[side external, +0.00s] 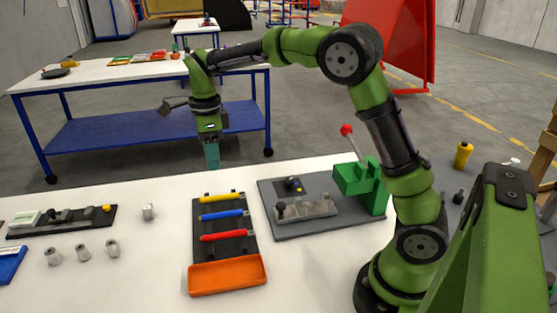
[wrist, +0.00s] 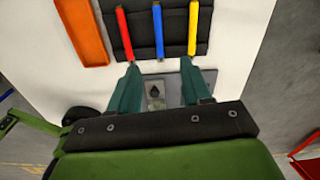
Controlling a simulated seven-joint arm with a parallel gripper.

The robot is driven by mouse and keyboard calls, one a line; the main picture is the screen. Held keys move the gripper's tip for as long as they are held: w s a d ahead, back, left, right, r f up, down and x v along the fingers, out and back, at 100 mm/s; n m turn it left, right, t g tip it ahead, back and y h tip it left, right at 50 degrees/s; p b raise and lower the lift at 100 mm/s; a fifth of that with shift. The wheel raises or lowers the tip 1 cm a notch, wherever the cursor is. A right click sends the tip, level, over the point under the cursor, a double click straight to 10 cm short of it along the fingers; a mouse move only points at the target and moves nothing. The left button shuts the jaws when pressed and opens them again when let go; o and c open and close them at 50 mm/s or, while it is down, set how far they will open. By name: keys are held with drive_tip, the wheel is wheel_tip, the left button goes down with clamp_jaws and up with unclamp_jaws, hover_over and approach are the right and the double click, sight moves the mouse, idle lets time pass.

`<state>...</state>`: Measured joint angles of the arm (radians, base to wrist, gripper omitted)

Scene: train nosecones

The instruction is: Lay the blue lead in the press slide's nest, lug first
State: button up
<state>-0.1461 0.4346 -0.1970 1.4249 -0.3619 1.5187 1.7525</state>
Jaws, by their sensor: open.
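The blue lead (side external: 222,215) lies in a black rack (side external: 245,248) between a yellow lead (side external: 222,197) and a red lead (side external: 224,236). The blue lead also shows at the top of the wrist view (wrist: 158,35). I cannot make out its lug clearly. The press slide with its nest (side external: 305,209) sits on a grey base plate to the right of the rack; the nest's detail is too small to read. My gripper (side external: 212,157) points down above the table's far side, apart from the leads. In the wrist view its fingers (wrist: 162,92) are apart with nothing held.
The green press (side external: 360,187) with a red-knobbed lever (side external: 346,131) stands at the plate's right. An orange tray (side external: 228,276) lies in front of the rack. Several grey cones (side external: 83,253) and a small block (side external: 148,211) stand left. White table is clear between them.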

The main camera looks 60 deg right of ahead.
drive_tip(key=m, duration=0.1)
hover_over(222, 213)
drive_tip(key=f, duration=1.1)
drive_tip(key=shift+a+f, duration=0.15)
drive_tip(key=shift+a, duration=0.05)
drive_tip(key=shift+d+f, duration=0.2)
drive_tip(key=shift+f, duration=2.65)
clamp_jaws()
